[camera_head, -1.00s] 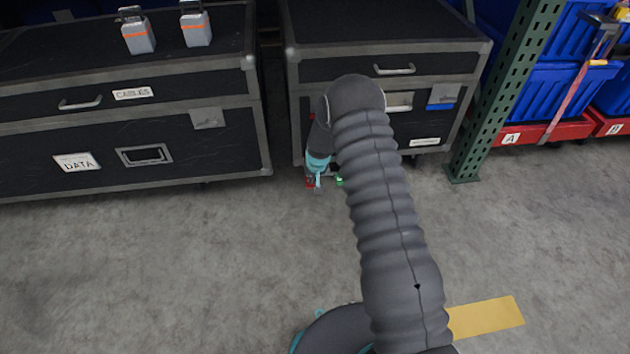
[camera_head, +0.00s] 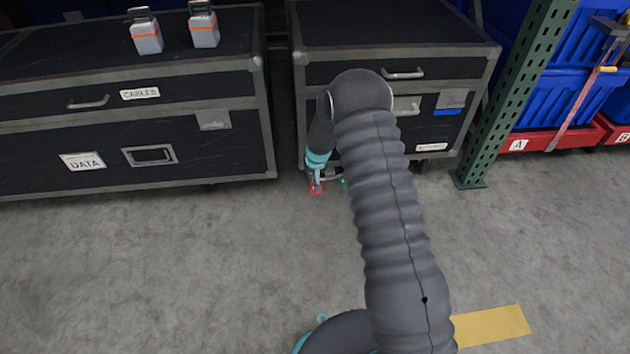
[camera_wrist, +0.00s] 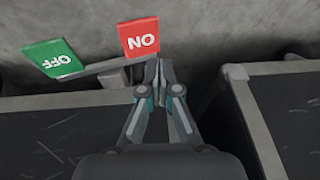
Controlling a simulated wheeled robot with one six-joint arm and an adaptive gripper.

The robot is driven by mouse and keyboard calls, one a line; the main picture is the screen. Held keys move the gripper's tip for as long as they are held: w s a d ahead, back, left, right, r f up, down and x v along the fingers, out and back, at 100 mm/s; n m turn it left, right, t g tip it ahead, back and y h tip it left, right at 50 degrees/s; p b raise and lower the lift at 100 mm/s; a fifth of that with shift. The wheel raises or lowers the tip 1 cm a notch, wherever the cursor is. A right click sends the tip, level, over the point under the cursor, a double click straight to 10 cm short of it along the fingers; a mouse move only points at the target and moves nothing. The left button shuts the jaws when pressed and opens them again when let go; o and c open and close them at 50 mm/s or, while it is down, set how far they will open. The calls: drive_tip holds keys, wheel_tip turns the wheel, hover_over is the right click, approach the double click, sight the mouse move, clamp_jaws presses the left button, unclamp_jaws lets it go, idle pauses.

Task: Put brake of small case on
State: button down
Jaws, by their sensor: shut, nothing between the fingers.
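The small case (camera_head: 390,40) is the black case with grey edges on the right in the head view. Its brake sits low at the front left corner: a bar with a red ON tab (camera_wrist: 141,38) and a green OFF tab (camera_wrist: 51,58), lettering upside down in the wrist view. The red tab (camera_head: 317,188) and green tab (camera_head: 344,183) also show in the head view. My gripper (camera_wrist: 158,64) is shut and empty, its fingertips right beside the red tab's lower edge. I cannot tell whether they touch it. My arm hides part of the case front.
A larger black case (camera_head: 130,125) labelled DATA stands to the left, a narrow gap apart, with two grey-orange boxes (camera_head: 175,33) on top. A green rack post (camera_head: 510,110) stands on the right. The concrete floor in front is clear.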

wheel_tip(320, 180, up, 8)
drive_tip(key=s+a, duration=0.3)
drive_tip(key=shift+p, duration=0.3)
drive_tip(key=shift+r, duration=0.1)
drive_tip(key=s+d+g, duration=0.2)
drive_tip(key=s+g, duration=0.1)
drive_tip(key=s, duration=0.6)
drive_tip(key=s+d+r+t+p, duration=0.2)
drive_tip(key=s+d+r, duration=0.3)
drive_tip(key=s+r, duration=1.1)
drive_tip(key=s+d+r+t+h+p, duration=0.1)
drive_tip(key=s+d+r, duration=0.5)
drive_tip(key=s+r, duration=0.9)
wheel_tip(320, 180, up, 7)
drive_tip(key=shift+s+t+p, duration=0.35)
drive_tip(key=shift+t+p, duration=0.2)
drive_tip(key=shift+t, duration=0.65)
